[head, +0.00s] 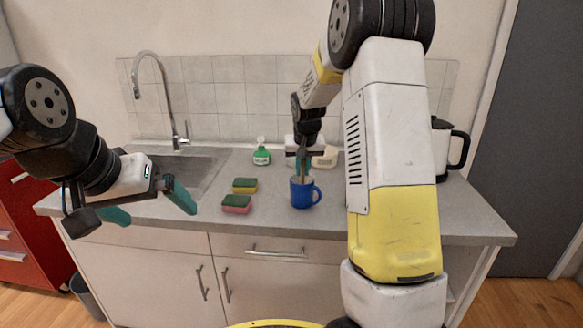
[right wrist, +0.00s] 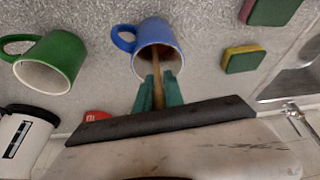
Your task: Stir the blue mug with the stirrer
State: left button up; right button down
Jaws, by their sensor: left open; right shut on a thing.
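The blue mug (head: 302,194) stands upright on the counter, with its handle to the right in the head view. It also shows in the right wrist view (right wrist: 155,40). My right gripper (head: 303,163) is above the mug, its teal fingers shut on the wooden stirrer (right wrist: 161,66). The stirrer's lower end is inside the mug; its tip is hidden in the cup. In the right wrist view the right gripper (right wrist: 158,92) is just outside the rim. My left gripper (head: 150,207) is open and empty, at the left, in front of the counter.
Two sponges, one yellow-green (head: 244,185) and one pink-green (head: 237,204), lie left of the mug. A green spray bottle (head: 261,153) stands behind them. A green mug (right wrist: 50,62) and a kettle (head: 449,148) are to the right. The sink (head: 185,172) is at the left.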

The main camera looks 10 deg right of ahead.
jog(key=shift+r, duration=0.15)
notch_tip(320, 180, up, 9)
dwell(0.9)
dwell(0.7)
jog(key=shift+r, duration=2.6)
